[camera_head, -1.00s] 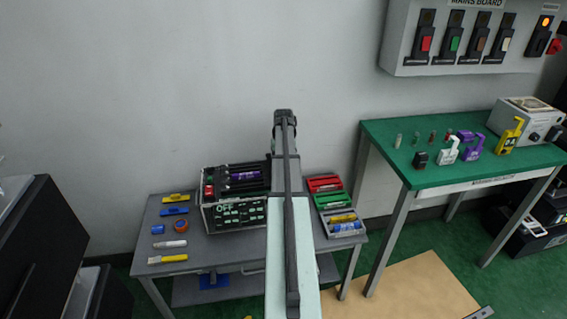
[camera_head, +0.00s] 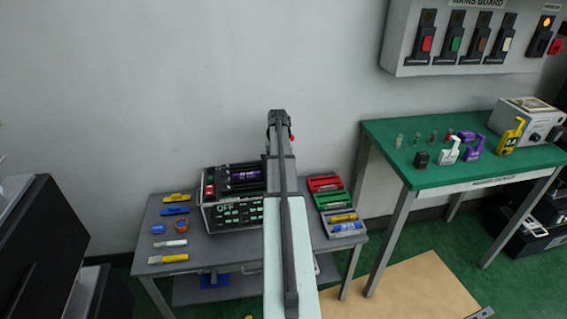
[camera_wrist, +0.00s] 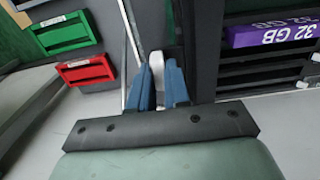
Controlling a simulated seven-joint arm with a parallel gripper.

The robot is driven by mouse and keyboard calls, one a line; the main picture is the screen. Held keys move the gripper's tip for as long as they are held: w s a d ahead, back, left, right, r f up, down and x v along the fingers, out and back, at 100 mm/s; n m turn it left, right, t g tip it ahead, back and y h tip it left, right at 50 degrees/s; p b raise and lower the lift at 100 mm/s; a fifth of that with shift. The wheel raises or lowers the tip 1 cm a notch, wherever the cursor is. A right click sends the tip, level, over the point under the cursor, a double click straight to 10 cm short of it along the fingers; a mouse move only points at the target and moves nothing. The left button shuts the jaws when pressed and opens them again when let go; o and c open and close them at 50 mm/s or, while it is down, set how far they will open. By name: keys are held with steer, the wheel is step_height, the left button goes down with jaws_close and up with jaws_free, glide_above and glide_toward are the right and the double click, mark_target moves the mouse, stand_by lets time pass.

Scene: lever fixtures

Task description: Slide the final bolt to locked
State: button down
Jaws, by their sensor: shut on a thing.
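My gripper (camera_wrist: 157,97) shows in the wrist view with its two blue fingers shut on a pale rounded piece (camera_wrist: 156,66). The piece looks like the bolt's handle. It sits beside the dark side wall of the rack case (camera_wrist: 206,50). The bolt's track and its end position are hidden by the fingers and the wall. In the head view the rack case (camera_head: 236,216), with an "OFF" panel on its front, stands on the grey table. My arm covers its right side there, and my gripper is hidden.
A purple "32 GB" module (camera_wrist: 270,33) lies in the case. A red tray (camera_head: 324,184) and a green tray (camera_head: 330,200) stand to its right. Several small tools lie left of it. A green table (camera_head: 450,175) with padlocks and a wall board (camera_head: 470,38) are further right.

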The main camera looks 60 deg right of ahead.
steer(key=shift+w+a, duration=1.1)
steer(key=c, duration=1.1)
jaws_free()
step_height(320, 180, up, 14)
steer(key=shift+f, duration=0.1)
